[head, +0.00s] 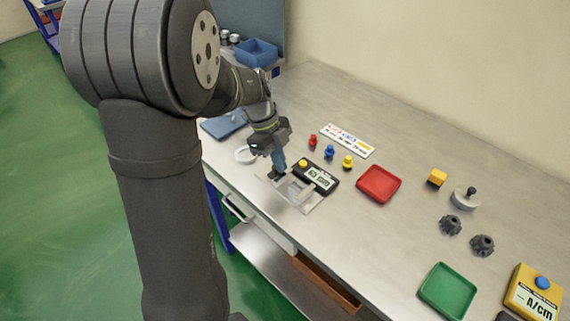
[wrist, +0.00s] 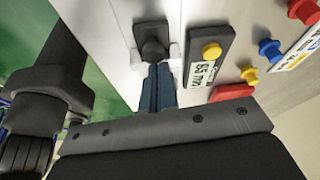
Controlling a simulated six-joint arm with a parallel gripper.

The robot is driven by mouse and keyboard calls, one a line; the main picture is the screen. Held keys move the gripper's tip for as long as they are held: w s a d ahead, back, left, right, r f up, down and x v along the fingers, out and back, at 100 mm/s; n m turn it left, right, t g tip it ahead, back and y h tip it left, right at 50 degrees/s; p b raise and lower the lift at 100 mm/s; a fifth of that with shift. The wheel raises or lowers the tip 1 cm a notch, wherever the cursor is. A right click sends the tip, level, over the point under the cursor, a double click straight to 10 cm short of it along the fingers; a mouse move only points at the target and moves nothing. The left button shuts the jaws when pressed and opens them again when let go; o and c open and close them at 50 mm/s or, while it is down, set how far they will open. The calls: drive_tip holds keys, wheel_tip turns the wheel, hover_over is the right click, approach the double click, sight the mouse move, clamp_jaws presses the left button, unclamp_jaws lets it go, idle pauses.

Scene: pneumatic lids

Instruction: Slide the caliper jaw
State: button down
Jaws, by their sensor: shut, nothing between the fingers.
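The caliper has a black display body (head: 316,177) with a yellow button, lying on the bench; it also shows in the wrist view (wrist: 201,72). Beside it on the pale metal plate is a small dark block with a black knob (wrist: 152,42), which looks like the sliding jaw. My gripper (head: 277,170) points down at this block, left of the display body. In the wrist view its blue fingers (wrist: 156,72) are together with nothing between them. Their tips are close to the knob; I cannot tell whether they touch it.
Red, blue and yellow pegs (head: 330,152) and a label strip (head: 347,140) stand behind the caliper. A red tray (head: 379,184) is to its right, and a white ring (head: 246,155) to its left. The bench's front edge is close. A green tray (head: 447,290) lies farther right.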

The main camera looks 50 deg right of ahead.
drive_tip(key=shift+w, duration=0.1)
drive_tip(key=s, duration=0.3)
drive_tip(key=shift+s+d+r, duration=0.3)
drive_tip(key=shift+s+r, duration=0.05)
drive_tip(key=shift+r, duration=0.05)
drive_tip(key=v, duration=1)
drive_tip(key=shift+s, duration=0.15)
drive_tip(key=shift+f, duration=0.1)
drive_tip(key=x, duration=0.9)
drive_tip(key=shift+f, duration=0.15)
drive_tip(key=w, duration=0.2)
drive_tip(key=w+f, duration=0.1)
drive_tip(key=shift+w+a+f, duration=0.1)
drive_tip(key=shift+w+a, duration=0.15)
drive_tip(key=shift+w, duration=0.15)
drive_tip(key=shift+s, duration=1.35)
